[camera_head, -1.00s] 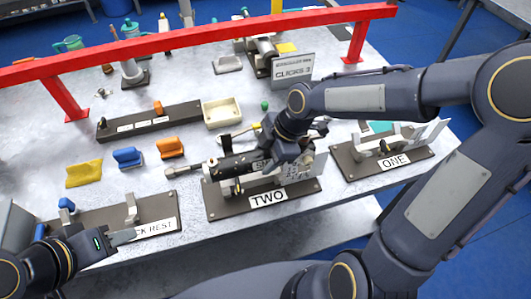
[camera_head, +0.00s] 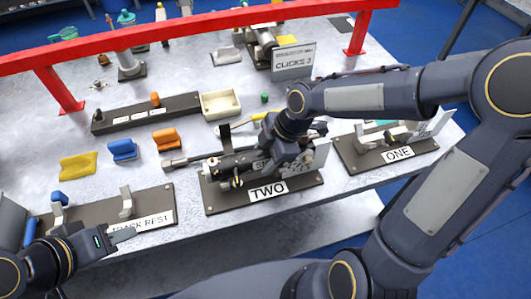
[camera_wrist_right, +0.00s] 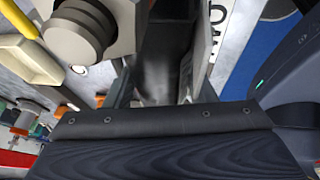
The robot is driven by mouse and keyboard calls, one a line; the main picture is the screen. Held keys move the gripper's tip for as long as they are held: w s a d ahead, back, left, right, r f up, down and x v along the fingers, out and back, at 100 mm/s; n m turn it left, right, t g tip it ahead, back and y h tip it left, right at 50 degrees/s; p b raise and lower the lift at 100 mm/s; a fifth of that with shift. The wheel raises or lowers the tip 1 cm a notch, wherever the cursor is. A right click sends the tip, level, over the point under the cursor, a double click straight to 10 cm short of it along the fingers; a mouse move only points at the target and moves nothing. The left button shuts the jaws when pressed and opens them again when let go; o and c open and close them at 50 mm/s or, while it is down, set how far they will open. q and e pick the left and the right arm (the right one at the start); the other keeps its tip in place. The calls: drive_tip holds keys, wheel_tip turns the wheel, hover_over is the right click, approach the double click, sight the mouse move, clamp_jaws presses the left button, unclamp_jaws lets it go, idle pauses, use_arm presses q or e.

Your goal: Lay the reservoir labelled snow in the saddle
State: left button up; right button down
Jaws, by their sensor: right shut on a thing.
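My right gripper (camera_head: 284,152) is shut on a dark cylinder, the reservoir (camera_head: 236,163), over the stand marked TWO (camera_head: 220,199). Its label begins with S; the rest is covered by my gripper. It lies roughly level, its grey end pointing left, beside a thin rod. The right wrist view shows a grey stepped cap (camera_wrist_right: 75,30) close by the fingers. The saddle is mostly hidden under the reservoir and gripper, so I cannot tell whether they touch. My left gripper (camera_head: 122,235) is low at the left, by the PACK REST stand (camera_head: 100,220); its opening is unclear.
Stand ONE (camera_head: 367,160) is to the right. A cream tray (camera_head: 220,104) is behind. A red rail (camera_head: 200,33) crosses the bench.

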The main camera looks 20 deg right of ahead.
drive_tip(key=shift+s+f+b, duration=0.15)
drive_tip(key=shift+f+b, duration=0.2)
drive_tip(key=shift+f, duration=0.05)
idle(0.9)
drive_tip(key=c, duration=0.6)
unclamp_jaws()
drive_tip(key=shift+o, duration=0.2)
drive_tip(key=shift+r, duration=0.1)
drive_tip(key=shift+v, duration=3.9)
